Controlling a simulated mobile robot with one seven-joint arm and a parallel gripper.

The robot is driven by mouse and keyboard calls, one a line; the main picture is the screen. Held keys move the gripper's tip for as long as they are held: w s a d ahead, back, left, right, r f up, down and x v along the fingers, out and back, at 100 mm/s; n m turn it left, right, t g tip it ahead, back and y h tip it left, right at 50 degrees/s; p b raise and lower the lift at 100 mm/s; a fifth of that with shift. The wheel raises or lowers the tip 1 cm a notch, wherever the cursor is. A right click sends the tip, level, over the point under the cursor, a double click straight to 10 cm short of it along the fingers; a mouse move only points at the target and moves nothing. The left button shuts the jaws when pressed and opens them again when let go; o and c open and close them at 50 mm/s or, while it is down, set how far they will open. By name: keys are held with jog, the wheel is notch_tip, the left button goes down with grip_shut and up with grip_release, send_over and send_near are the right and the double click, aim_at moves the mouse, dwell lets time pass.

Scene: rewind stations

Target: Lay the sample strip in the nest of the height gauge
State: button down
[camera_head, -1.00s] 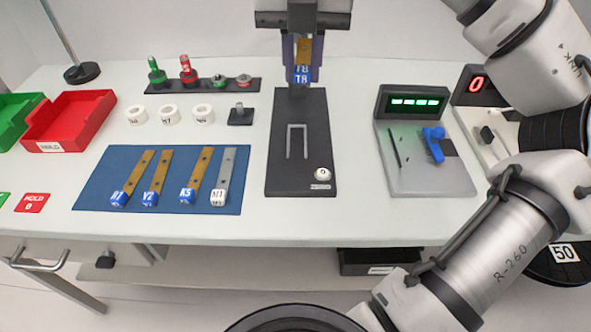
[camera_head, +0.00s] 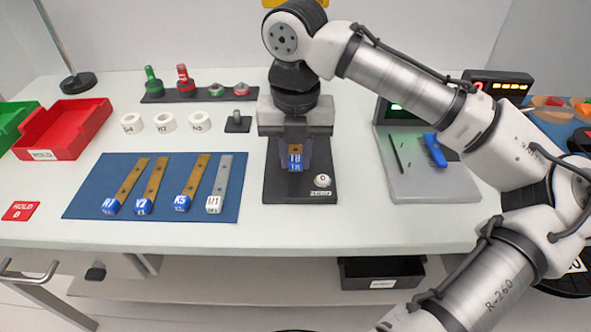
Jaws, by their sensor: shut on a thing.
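My gripper (camera_head: 296,163) is shut on a sample strip (camera_head: 295,149), brown with a blue tag on its near end that seems to read T8. The strip is between the two fingers, its tag toward the front of the table. Both are over the black base plate (camera_head: 288,194), which looks like the height gauge's base and has a white round knob (camera_head: 322,181) at its front right. The pale U-shaped nest outline is hidden behind the gripper and strip. I cannot tell whether the strip touches the plate.
Several tagged strips lie on a blue mat (camera_head: 82,202) at left. White rings (camera_head: 132,123) and a black rack (camera_head: 158,97) are behind it. A grey station (camera_head: 410,187) with a blue brush (camera_head: 434,150) is at right, under my arm. A red tray (camera_head: 62,129) is far left.

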aim_at(295, 183)
jog(key=shift+f, duration=1.95)
jog(key=shift+f, duration=0.15)
jog(key=c, duration=1.3)
grip_release()
jog(key=shift+o, duration=0.2)
notch_tip(295, 183, up, 12)
jog(key=shift+r+p, duration=0.2)
jog(key=shift+p, duration=0.35)
